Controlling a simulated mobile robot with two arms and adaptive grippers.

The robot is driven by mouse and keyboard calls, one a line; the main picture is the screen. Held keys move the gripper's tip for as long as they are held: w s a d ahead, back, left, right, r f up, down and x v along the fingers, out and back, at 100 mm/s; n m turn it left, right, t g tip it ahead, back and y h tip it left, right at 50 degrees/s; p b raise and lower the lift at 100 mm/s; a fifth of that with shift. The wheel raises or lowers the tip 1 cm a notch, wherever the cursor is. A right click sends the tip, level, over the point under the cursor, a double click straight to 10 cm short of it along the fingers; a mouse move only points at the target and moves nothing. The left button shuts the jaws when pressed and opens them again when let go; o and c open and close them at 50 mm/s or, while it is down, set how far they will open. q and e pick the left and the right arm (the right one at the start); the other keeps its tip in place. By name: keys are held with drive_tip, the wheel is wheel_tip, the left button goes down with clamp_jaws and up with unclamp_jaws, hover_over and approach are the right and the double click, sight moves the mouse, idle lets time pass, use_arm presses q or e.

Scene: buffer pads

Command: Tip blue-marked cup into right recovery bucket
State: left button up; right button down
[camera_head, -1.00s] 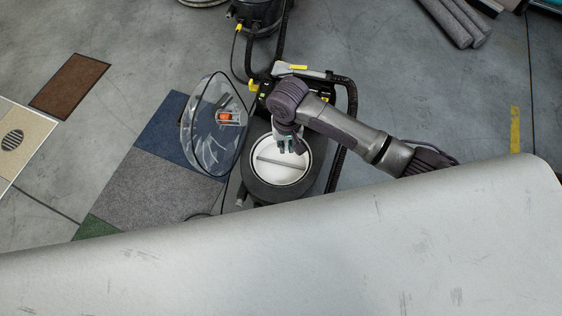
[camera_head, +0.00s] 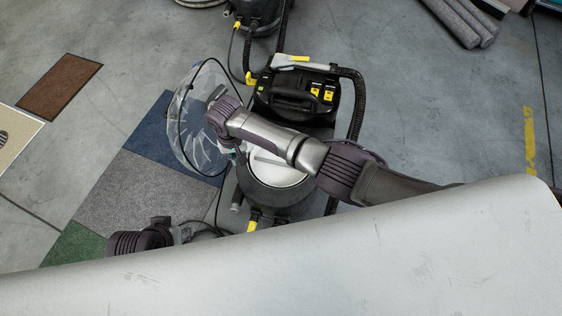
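No blue-marked cup can be made out. A round dark tank (camera_head: 268,200) with a pale round top (camera_head: 268,171) stands mid-view, and I cannot tell whether it is the right recovery bucket. My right arm reaches across this top from the right. My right gripper (camera_head: 233,157) points down at the tank's left edge, beside a clear dome-shaped cover (camera_head: 184,122). Its fingers are small and mostly hidden under the wrist, so its opening and any held object cannot be told. Part of my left arm shows at lower left, but its gripper cannot be made out.
A black and yellow cleaning machine (camera_head: 297,98) with a hose (camera_head: 357,110) stands behind the tank. Blue, grey and green carpet tiles (camera_head: 130,190) lie at left. A large pale surface (camera_head: 330,260) blocks the foreground. Grey rolls (camera_head: 455,22) lie at upper right.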

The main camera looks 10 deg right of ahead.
use_arm(q)
drive_tip(key=shift+b+v, duration=0.75)
drive_tip(key=shift+v, duration=0.85)
use_arm(e)
drive_tip(key=shift+w+a+f, duration=0.2)
drive_tip(key=shift+a+f, duration=1)
drive_tip(key=shift+f, duration=0.05)
use_arm(q)
drive_tip(key=shift+a, duration=0.1)
use_arm(e)
drive_tip(key=shift+d, duration=0.1)
